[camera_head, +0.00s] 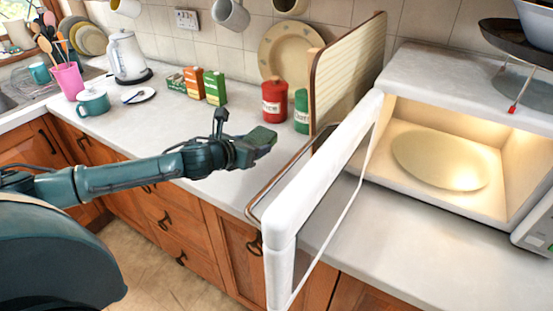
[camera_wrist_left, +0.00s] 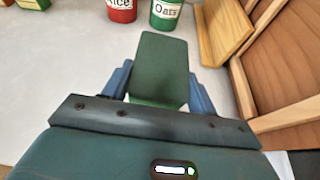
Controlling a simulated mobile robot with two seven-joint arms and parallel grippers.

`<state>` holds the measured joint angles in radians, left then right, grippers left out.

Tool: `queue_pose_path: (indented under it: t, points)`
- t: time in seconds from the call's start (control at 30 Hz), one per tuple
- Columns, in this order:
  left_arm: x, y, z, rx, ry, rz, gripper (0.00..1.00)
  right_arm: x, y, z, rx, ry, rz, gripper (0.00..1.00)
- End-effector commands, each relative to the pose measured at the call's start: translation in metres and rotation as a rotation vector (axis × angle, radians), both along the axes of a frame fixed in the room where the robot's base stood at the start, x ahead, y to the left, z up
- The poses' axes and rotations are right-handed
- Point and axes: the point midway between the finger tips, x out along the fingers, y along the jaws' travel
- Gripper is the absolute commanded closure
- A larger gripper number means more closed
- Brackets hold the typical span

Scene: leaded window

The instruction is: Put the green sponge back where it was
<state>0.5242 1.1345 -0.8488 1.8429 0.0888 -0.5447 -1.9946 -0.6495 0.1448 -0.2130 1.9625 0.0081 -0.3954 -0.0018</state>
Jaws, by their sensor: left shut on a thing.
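The green sponge (camera_wrist_left: 160,68) is held between the two fingers of my left gripper (camera_wrist_left: 157,85) in the left wrist view. In the head view, my left gripper (camera_head: 252,148) reaches in from the left over the counter, with the green sponge (camera_head: 262,137) at its tip. The gripper is shut on the sponge. It is in front of the red and green canisters and left of the open microwave door. My right gripper is not in view.
An open microwave (camera_head: 455,130) with a plate inside stands at right, its white door (camera_head: 310,200) swung toward me. A red canister (camera_head: 274,101) and green canister (camera_head: 301,111) stand by a wooden-framed board (camera_head: 348,70). Counter (camera_head: 160,130) left of them is mostly clear.

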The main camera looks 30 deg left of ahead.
Motion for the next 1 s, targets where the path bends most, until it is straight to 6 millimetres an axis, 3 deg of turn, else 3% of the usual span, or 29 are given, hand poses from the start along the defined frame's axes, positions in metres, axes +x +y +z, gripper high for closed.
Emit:
queue_pose_path:
  t: [0.1,0.3,0.7,1.0]
  points:
    - [0.001,0.005,0.002,-0.022,0.019,0.014,0.60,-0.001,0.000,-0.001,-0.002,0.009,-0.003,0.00]
    - [0.000,0.005,-0.036,-0.030,0.027,0.018,0.60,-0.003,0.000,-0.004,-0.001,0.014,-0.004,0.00]
    - [0.000,0.005,-0.085,-0.030,0.024,0.018,0.60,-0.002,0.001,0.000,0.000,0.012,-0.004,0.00]
    - [0.000,0.006,-0.094,-0.025,0.021,0.015,0.60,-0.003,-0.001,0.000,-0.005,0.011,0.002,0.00]
